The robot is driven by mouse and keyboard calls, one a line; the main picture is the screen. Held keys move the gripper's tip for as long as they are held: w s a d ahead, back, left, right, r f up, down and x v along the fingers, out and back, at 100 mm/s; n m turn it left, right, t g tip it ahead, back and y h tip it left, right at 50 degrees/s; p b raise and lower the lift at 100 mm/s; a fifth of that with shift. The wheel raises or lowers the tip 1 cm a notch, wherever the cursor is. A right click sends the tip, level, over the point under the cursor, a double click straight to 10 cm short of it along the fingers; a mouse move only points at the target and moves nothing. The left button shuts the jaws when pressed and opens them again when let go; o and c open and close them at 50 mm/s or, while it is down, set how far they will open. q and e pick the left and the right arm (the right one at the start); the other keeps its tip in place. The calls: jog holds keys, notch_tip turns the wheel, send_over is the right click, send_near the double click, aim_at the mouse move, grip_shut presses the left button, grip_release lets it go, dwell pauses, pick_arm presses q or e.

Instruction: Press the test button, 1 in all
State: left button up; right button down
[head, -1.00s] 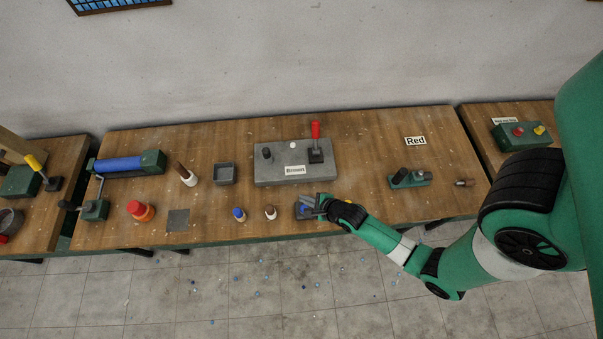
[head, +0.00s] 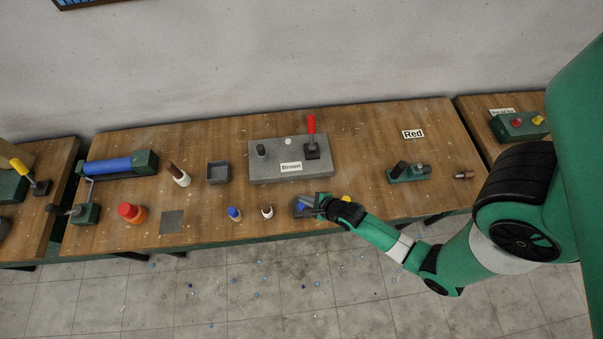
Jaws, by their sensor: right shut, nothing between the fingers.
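A green box (head: 520,125) with a red button (head: 516,122) and a yellow button (head: 538,120) stands on the right-hand table. My left gripper is not in view.
A grey block (head: 262,172) with a red lever (head: 311,125) and a "Brown" label stands behind the gripper. A green fixture (head: 409,174) lies to the right.

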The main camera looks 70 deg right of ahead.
aim_at(300, 203)
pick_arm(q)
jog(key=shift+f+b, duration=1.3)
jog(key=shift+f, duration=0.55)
pick_arm(e)
jog(key=shift+f, duration=2.1)
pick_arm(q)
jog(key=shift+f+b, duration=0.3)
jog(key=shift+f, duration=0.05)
pick_arm(e)
jog(key=shift+f, duration=0.4)
pick_arm(q)
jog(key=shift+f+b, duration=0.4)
jog(key=shift+b, duration=0.05)
pick_arm(e)
jog(key=shift+f, duration=0.55)
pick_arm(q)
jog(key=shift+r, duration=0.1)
pick_arm(e)
jog(key=shift+r, duration=0.1)
pick_arm(q)
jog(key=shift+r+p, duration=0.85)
jog(key=shift+p, duration=0.1)
pick_arm(e)
jog(key=shift+r, duration=0.85)
notch_tip(300, 203, up, 5)
jog(key=p, duration=0.5)
jog(key=shift+r, duration=0.1)
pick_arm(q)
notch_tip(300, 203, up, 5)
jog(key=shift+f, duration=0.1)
